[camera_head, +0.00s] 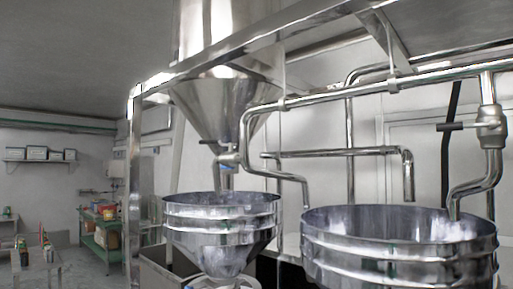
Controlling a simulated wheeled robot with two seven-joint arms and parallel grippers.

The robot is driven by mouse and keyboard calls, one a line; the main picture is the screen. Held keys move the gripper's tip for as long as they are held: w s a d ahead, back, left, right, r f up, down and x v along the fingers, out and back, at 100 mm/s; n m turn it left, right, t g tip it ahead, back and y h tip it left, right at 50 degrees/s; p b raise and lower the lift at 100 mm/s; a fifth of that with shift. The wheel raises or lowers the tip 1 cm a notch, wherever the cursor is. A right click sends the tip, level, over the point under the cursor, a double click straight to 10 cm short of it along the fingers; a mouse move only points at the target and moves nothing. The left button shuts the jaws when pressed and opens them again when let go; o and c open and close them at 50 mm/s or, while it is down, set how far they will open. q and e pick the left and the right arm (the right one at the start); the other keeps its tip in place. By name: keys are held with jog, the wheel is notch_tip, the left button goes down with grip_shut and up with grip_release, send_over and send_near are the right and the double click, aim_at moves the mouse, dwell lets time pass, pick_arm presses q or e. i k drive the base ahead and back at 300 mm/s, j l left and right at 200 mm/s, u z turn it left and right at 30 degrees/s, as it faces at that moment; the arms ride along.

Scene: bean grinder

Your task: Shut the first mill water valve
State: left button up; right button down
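A metal valve (490,122) sits on the vertical pipe at the far right, with a dark bar handle pointing left. A second, smaller valve (228,159) sits near the lower tip of the big steel cone at centre left, with a short handle. I cannot tell which of them is the first mill water valve. A round steel mill bowl (222,210) stands below the cone, and a larger bowl (400,262) stands at the lower right under the pipe ends. Neither of my grippers is in view.
A steel frame (134,190) and overhead pipes (340,92) surround the bowls. A tall steel hopper (225,95) hangs above. At the left stand a green shelf rack (100,235), a table with small items (38,272) and a wall shelf (40,162). Some floor shows there.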

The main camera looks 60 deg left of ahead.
aim_at(210, 141)
jog(key=k+j+u, duration=0.15)
jog(key=k+u, duration=0.25)
jog(key=k, duration=0.2)
jog(key=j+u, duration=0.3)
jog(key=u, duration=0.15)
jog(key=i+j+u, duration=0.15)
jog(key=u, duration=0.3)
jog(key=i+j+u, duration=0.15)
jog(key=u, duration=0.3)
jog(key=i+j, duration=0.4)
jog(key=j, duration=0.1)
